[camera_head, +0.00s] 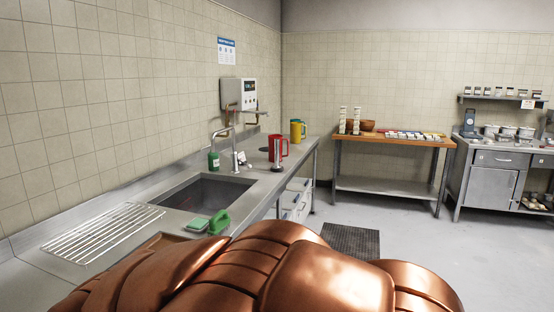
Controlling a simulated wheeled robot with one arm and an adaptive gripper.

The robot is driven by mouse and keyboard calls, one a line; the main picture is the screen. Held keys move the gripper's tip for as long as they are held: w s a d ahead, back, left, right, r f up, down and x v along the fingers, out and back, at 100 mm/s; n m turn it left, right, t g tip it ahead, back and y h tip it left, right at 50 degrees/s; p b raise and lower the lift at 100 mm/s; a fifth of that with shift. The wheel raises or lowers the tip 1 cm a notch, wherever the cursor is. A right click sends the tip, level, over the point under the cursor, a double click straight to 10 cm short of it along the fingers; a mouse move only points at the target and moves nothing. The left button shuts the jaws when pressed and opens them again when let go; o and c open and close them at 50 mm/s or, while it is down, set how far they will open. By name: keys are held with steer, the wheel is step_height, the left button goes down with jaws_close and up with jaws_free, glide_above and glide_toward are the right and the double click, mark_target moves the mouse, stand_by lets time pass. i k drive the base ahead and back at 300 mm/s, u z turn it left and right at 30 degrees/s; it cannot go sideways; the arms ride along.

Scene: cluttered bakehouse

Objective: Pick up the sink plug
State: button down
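The steel counter (305,147) along the left wall has a sunken sink (208,192) with a tap (235,155) at its back. I cannot make out the sink plug for certain. A small upright dark and silvery piece (277,157) stands on the counter just right of the sink, in front of a red jug (283,148). It may be the plug, but it is too small to tell. The sink's floor is only partly visible. My gripper is not in view.
Around the sink are a green bottle (214,160), a green-handled brush (219,222), a sponge (197,224) and a wire rack (105,232). A yellow jug (297,130) stands farther back. A wooden-topped table (440,144) stands beyond. The floor right of the counter is open around a dark mat (350,240).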

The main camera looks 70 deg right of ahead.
mark_target(277, 164)
steer(key=z, duration=2.65)
steer(key=i, duration=1.55)
steer(key=u, duration=0.85)
steer(key=i, duration=1)
steer(key=u, duration=1.05)
